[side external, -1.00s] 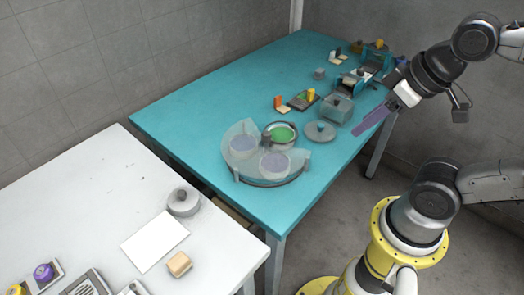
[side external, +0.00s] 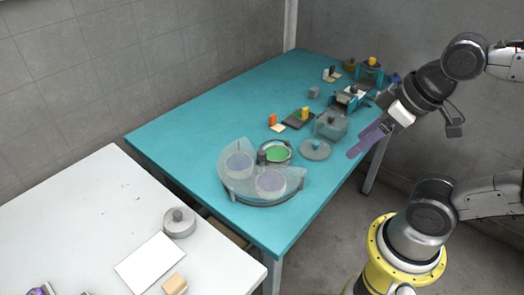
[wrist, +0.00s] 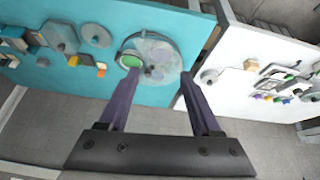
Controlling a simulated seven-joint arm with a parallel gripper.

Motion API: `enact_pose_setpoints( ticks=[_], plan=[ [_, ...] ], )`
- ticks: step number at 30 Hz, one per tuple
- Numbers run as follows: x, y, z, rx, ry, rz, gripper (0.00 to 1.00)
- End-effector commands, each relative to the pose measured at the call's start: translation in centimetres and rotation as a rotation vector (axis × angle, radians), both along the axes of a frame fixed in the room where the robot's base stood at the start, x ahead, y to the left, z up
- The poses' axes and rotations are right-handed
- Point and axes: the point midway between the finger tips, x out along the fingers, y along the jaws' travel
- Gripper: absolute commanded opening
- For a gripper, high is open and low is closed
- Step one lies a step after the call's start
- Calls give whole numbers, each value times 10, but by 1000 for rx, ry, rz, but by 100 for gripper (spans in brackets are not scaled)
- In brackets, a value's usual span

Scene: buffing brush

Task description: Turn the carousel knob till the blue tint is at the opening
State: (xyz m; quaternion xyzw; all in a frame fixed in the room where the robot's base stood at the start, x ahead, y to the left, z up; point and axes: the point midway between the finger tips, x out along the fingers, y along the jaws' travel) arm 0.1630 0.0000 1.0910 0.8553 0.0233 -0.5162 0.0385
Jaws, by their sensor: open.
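The carousel (side external: 240,188) is a round grey unit on the teal table with a translucent cover. Its dark knob (side external: 262,157) stands at the middle. A green tint (side external: 276,153) shows clear of the cover, at the opening. Two bluish-purple tints (side external: 239,164) (side external: 270,182) show dimly through the cover; I cannot tell their exact colours. In the wrist view the carousel (wrist: 165,45) lies ahead, beyond the fingertips, with the green tint (wrist: 130,60) at its left. My gripper (side external: 366,142) has purple fingers; it is open, empty and well apart from the knob, to its right.
A grey lid (side external: 315,149), a grey box (side external: 331,125) and several small blocks stand behind the carousel on the teal table (side external: 180,138). A white table (side external: 80,200) at the left holds a round grey container (side external: 179,222), a white sheet (side external: 150,261) and a tan block (side external: 174,284).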

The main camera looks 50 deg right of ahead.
Motion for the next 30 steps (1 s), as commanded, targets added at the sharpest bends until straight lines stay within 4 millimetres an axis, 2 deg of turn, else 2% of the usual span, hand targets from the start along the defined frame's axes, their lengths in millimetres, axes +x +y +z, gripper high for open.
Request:
enact_pose_setpoints(
  ticks=[4, 8, 12, 17, 23, 27, 30],
  plan=[
    [6, 0, 17, -95, -16, 176, 65],
    [27, 0, 38, -190, -1, 360, 65],
    [61, -2, 57, -287, 45, 570, 65],
    [111, -4, 65, -365, 117, 798, 65],
    [180, -9, 52, -407, 213, 1039, 65],
    [224, -13, 25, -393, 282, 1151, 65],
    [248, -16, 1, -367, 329, 1182, 65]
  ],
)
